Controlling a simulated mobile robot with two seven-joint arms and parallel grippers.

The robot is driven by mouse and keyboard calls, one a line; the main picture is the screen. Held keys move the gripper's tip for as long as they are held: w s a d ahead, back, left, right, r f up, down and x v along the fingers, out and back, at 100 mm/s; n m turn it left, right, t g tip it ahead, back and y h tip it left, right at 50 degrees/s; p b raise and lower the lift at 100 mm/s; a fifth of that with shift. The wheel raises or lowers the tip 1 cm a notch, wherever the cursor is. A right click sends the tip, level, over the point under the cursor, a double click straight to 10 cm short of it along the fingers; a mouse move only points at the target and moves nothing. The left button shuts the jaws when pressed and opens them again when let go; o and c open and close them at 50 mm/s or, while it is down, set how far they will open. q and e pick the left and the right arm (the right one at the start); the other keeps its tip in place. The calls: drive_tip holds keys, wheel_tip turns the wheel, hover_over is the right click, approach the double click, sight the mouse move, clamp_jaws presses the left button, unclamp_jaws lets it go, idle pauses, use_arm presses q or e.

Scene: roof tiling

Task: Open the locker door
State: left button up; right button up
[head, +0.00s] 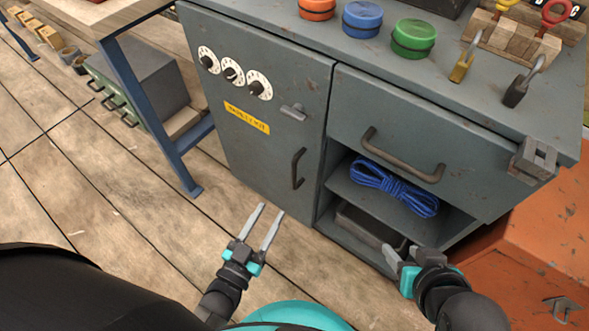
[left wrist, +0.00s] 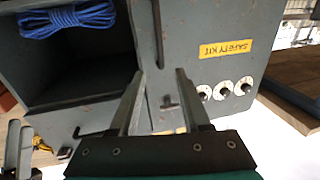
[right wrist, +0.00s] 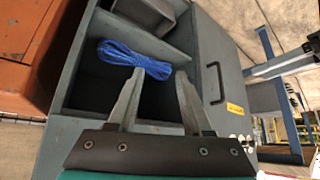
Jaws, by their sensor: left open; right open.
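The grey locker door (head: 262,165) is closed. It carries several dials (head: 232,72), a yellow label (head: 247,118), a small latch lever (head: 293,111) and a dark vertical handle (head: 297,168). My left gripper (head: 270,222) is open and empty, in front of the door and below the handle. My right gripper (head: 398,260) is open and empty in front of the lower shelf. In the right wrist view the door handle (right wrist: 216,84) is right of its fingers.
Right of the door are a closed drawer (head: 402,172) and an open shelf with a blue rope (head: 395,187) and a dark tray (head: 365,228). An orange cabinet (head: 535,245) stands at right. Padlocks (head: 462,65) and coloured tins (head: 412,38) sit on top.

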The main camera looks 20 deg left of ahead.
use_arm(q)
drive_tip(key=b, duration=0.2)
approach(293, 172)
drive_tip(key=w, duration=0.3)
drive_tip(key=shift+w+d+b, duration=0.2)
drive_tip(key=shift+w+d, duration=0.05)
drive_tip(key=shift+w, duration=0.35)
drive_tip(key=shift+w+d+b, duration=0.2)
drive_tip(key=shift+w+d, duration=0.05)
drive_tip(key=shift+w, duration=0.4)
drive_tip(key=shift+w+d+b, duration=0.2)
drive_tip(key=shift+w+b, duration=0.4)
drive_tip(key=shift+w, duration=0.8)
drive_tip(key=shift+w+d+b, duration=0.2)
drive_tip(key=shift+w+b, duration=0.2)
drive_tip(key=shift+w, duration=0.7)
use_arm(e)
drive_tip(key=w+a+r+t+y, duration=0.2)
drive_tip(key=a+r+t+y, duration=0.1)
drive_tip(key=a+t, duration=0.5)
drive_tip(key=shift+t+y, duration=0.3)
drive_tip(key=shift+y, duration=0.4)
drive_tip(key=shift+w, duration=0.1)
use_arm(q)
clamp_jaws()
